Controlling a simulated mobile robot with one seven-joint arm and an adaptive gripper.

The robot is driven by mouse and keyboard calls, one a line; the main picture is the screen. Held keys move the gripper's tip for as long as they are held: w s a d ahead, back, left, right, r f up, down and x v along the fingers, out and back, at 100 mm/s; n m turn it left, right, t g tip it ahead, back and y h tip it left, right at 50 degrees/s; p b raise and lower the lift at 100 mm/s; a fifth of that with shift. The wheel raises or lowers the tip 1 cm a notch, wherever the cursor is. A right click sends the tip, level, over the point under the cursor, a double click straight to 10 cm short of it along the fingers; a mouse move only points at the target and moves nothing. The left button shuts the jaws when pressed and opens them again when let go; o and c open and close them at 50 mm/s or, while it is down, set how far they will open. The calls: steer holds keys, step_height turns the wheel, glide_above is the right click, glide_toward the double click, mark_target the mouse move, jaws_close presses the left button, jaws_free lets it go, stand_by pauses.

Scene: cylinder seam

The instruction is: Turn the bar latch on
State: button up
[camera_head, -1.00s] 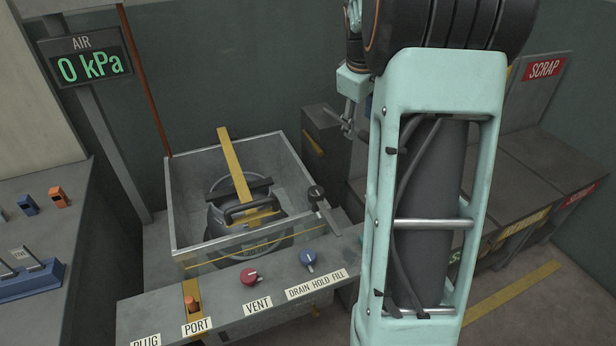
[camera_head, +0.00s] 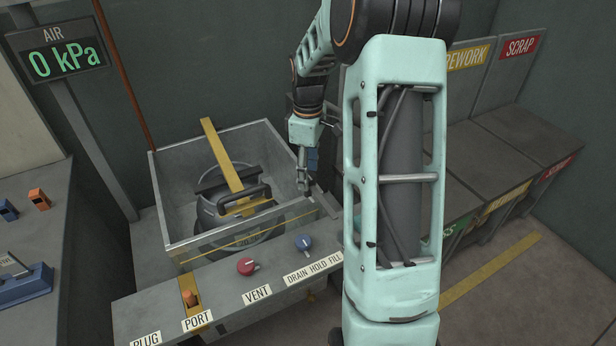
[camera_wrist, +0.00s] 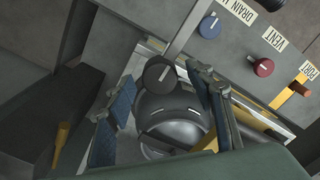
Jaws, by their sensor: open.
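A dark round knob (camera_wrist: 160,74) with a pale pointer line, probably the bar latch, is at the tank's front right corner beside a grey strip. A yellow bar (camera_head: 222,155) lies across the open grey tank (camera_head: 160,200), over a dark cylinder with a black handle (camera_head: 245,200). My gripper (camera_head: 306,187) points down at that corner and hides most of the knob in the head view. In the wrist view its blue-padded fingers (camera_wrist: 160,84) are apart, one on each side of the knob. I cannot tell whether they touch it.
The front panel carries a red vent knob (camera_head: 247,266), a blue drain/hold/fill knob (camera_head: 304,243) and an orange port plug (camera_head: 191,299). The air display (camera_head: 58,60) reads 0 kPa. A dark bench with rework and scrap signs (camera_head: 520,150) stands on the right.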

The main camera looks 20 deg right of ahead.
steer(key=shift+f, duration=0.85)
steer(key=shift+c, duration=0.5)
steer(key=c, duration=1.1)
steer(key=shift+o, duration=0.2)
